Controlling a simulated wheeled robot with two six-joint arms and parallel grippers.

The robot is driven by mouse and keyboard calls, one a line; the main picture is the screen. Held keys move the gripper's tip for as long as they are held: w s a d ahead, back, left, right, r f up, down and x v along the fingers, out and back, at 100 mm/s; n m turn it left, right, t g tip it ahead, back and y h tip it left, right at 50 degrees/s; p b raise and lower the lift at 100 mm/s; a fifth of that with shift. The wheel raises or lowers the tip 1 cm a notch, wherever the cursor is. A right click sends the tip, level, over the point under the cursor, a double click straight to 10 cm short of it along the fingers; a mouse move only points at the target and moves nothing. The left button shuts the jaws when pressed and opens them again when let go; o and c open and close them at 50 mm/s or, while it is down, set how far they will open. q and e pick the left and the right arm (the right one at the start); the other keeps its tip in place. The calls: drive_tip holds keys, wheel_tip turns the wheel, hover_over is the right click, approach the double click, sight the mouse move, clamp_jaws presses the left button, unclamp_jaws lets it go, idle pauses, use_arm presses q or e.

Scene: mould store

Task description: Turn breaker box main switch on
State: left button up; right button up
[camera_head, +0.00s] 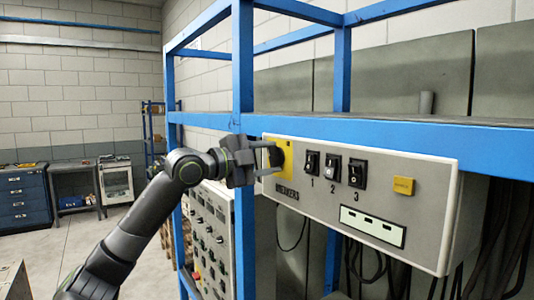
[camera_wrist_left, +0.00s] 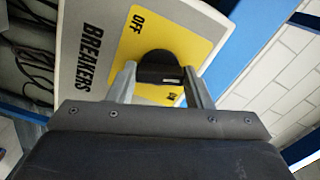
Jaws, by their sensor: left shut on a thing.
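The breaker box (camera_head: 330,235) is a light grey panel marked BREAKERS, mounted on the blue frame. At its left end is a yellow plate (camera_head: 287,150), also seen in the left wrist view (camera_wrist_left: 152,22), with OFF readable on it. The black main switch knob (camera_wrist_left: 158,68) sits on this plate. My left gripper (camera_wrist_left: 160,84) is shut on the knob, one finger on each side. In the head view my left gripper (camera_head: 268,158) reaches the plate from the left and partly hides the knob. A small pale mark shows on the knob; I cannot tell its exact setting. My right gripper is not in view.
Three black rocker switches (camera_head: 331,168) numbered 1 to 3, a yellow button (camera_head: 403,186) and a pale label strip (camera_head: 372,226) are on the box. A blue post (camera_head: 243,60) stands close beside my left gripper. Another control panel (camera_head: 210,235) is below; cables hang underneath.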

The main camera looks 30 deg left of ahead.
use_arm(q)
drive_tip(key=shift+m+p, duration=0.55)
drive_tip(key=shift+m, duration=1.45)
drive_tip(key=o, duration=1)
drive_tip(key=shift+s, duration=0.1)
